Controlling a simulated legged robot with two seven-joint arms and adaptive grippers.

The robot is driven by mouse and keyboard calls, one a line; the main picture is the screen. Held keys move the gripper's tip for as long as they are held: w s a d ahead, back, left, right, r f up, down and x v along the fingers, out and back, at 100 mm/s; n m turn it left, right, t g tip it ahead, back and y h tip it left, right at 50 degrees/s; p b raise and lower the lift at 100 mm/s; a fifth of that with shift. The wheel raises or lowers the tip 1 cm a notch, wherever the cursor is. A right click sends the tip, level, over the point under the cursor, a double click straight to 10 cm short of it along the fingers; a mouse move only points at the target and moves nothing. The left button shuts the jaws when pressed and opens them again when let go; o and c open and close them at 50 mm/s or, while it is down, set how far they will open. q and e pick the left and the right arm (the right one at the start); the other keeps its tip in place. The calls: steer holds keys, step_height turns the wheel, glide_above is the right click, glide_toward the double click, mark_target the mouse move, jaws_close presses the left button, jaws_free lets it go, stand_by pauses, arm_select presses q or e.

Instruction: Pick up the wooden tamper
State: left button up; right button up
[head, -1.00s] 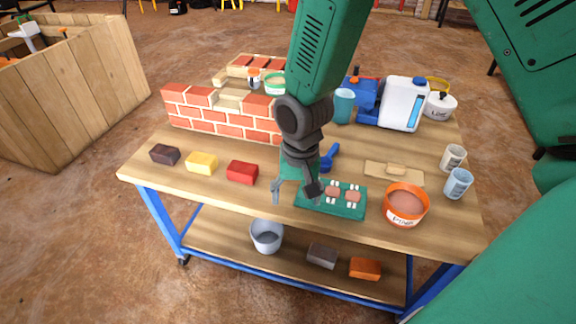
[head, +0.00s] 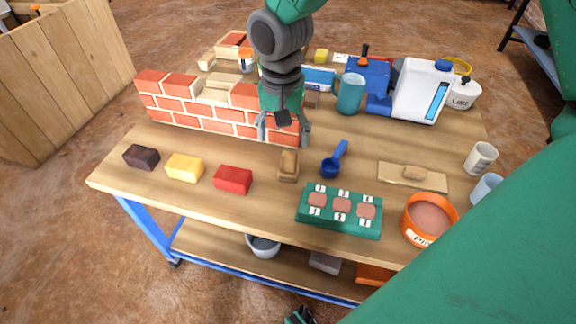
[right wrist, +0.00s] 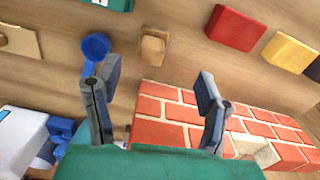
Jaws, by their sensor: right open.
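The wooden tamper (head: 288,165), a small brown wooden block, stands on the tabletop in front of the brick wall, between the red block and the blue scoop. My right gripper (head: 284,134) is open and empty above the table, just behind the tamper and in front of the wall. In the right wrist view the tamper (right wrist: 153,47) lies beyond the gap between the open fingers (right wrist: 158,84), apart from them. A dark part at the bottom edge of the head view (head: 300,315) may be my left gripper; its jaws cannot be made out.
The brick wall (head: 220,118) stands close behind. A red block (head: 233,180) is left of the tamper; a blue scoop (head: 332,164) and a green tray (head: 340,210) are right. An orange bowl (head: 430,218), wooden float (head: 412,176) and teal mug (head: 350,94) are farther right.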

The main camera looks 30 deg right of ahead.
mark_target(290, 165)
step_height(290, 165, down, 5)
steer(key=shift+w+r+b, duration=0.1)
steer(key=shift+b, duration=0.6)
steer(key=shift+d+f, duration=0.4)
steer(key=shift+d, duration=0.2)
step_height(290, 165, down, 4)
steer(key=b, duration=0.3)
steer(key=shift+f, duration=0.2)
steer(key=shift+a+f, duration=0.1)
steer(key=shift+f, duration=0.05)
steer(key=c, duration=0.4)
arm_select(q)
step_height(290, 165, down, 5)
steer(key=shift+d, duration=0.15)
arm_select(e)
steer(key=shift+d, duration=0.3)
steer(key=c, duration=0.8)
